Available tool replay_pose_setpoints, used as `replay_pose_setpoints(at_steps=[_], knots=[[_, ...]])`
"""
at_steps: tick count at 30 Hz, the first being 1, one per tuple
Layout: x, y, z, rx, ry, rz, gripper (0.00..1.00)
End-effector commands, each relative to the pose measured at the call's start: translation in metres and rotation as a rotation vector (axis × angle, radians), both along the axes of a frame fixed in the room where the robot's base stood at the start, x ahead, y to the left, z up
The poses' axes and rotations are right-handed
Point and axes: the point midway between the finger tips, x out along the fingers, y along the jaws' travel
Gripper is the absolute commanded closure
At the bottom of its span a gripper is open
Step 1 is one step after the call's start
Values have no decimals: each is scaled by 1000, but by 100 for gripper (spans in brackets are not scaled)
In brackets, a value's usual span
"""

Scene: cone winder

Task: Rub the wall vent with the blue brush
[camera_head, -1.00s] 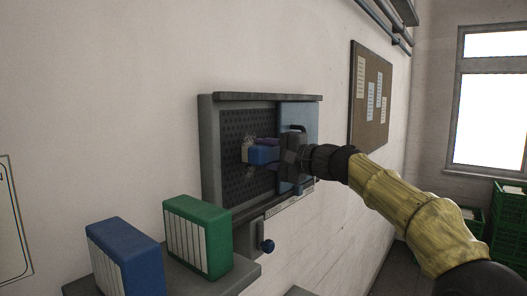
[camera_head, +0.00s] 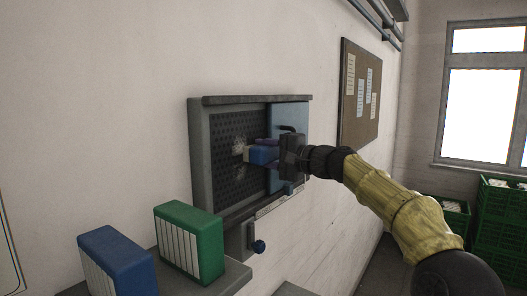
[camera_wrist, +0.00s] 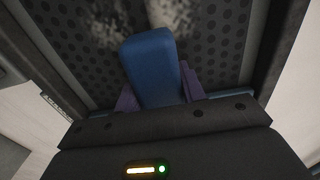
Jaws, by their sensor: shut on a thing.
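The wall vent (camera_head: 229,172) is a dark perforated panel in a grey frame, with a pale dusty patch near its middle. A light blue sliding cover (camera_head: 287,118) stands over its right side, leaving the left part bare. My gripper (camera_head: 279,155) is shut on the blue brush (camera_head: 262,155), whose pale bristles point toward the panel. In the wrist view the blue brush (camera_wrist: 152,68) sits between the purple fingers (camera_wrist: 158,95), with pale dust on the perforated panel (camera_wrist: 210,50) beyond it. Its bristles are hidden there, and I cannot tell whether they touch the panel.
Green crates (camera_head: 497,225) are stacked at far right.

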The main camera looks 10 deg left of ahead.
Motion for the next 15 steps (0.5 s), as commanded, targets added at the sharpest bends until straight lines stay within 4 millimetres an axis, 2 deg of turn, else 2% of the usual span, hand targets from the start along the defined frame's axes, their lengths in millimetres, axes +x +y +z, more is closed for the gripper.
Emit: replay_pose_setpoints(at_steps=[7,15], knots=[[0,0,2,1,-1,-1,78],[1,2,19,1,-2,-1,78]])
